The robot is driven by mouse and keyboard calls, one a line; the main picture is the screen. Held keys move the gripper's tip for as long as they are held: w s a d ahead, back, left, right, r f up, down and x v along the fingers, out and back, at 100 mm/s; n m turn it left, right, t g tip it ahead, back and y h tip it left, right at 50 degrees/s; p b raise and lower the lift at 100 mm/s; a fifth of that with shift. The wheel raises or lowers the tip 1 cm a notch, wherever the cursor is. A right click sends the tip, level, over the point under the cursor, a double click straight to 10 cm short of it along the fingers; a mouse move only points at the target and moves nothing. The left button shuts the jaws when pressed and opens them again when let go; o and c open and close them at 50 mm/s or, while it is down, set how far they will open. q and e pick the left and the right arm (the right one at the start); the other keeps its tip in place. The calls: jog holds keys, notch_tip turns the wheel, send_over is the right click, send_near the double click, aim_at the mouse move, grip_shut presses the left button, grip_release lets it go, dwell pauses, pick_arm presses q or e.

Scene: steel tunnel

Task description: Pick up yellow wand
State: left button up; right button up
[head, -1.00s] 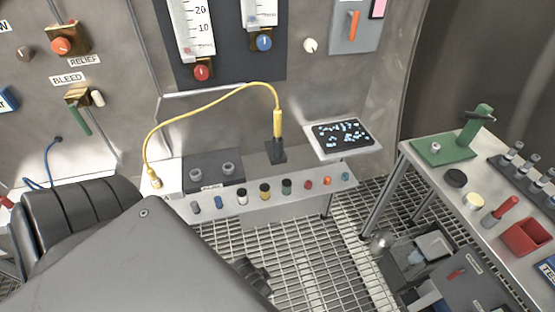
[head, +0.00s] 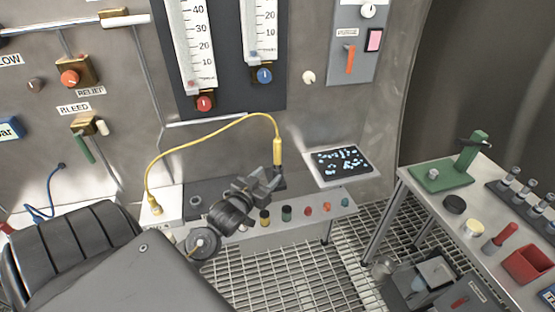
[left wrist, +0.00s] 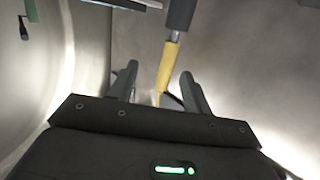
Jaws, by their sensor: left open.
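The yellow wand (head: 278,152) stands upright in its dark holder at the back of the narrow bench, with a yellow cable running from its top to the left. My left gripper (head: 266,179) is open and empty, just below and left of the wand, and hides most of the holder. In the left wrist view the wand (left wrist: 168,66) shows between the open fingers of my left gripper (left wrist: 160,72). I cannot tell whether it lies within their reach. My right gripper is not in view.
The cable (head: 205,137) arches to a white box (head: 160,211) on the bench. A tablet tray (head: 345,177) sits right of the wand. Several coloured knobs line the bench front. A table (head: 433,197) with a green stand (head: 470,150) is at right.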

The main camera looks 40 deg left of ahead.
aim_at(277, 153)
pick_arm(q)
jog(key=shift+t, duration=0.6)
jog(key=w, duration=0.2)
jog(key=w+a+r, duration=0.1)
jog(key=w, duration=0.1)
jog(key=w+a+r+p, duration=0.1)
jog(key=w, duration=0.1)
jog(key=shift+w+a+r, duration=0.15)
jog(key=shift+w+a, duration=0.1)
jog(key=shift+w, duration=0.1)
jog(key=shift+w+r, duration=0.1)
jog(key=shift+w, duration=0.05)
jog(key=w+p, duration=0.1)
jog(key=w, duration=0.1)
jog(key=w+a, duration=0.1)
jog(key=w, duration=0.1)
jog(key=shift+w+a+f+p, duration=0.2)
jog(key=shift+w+p, duration=0.15)
jog(key=shift+w, duration=0.05)
jog(key=shift+s, duration=0.1)
jog(key=shift+c, duration=0.4)
grip_shut()
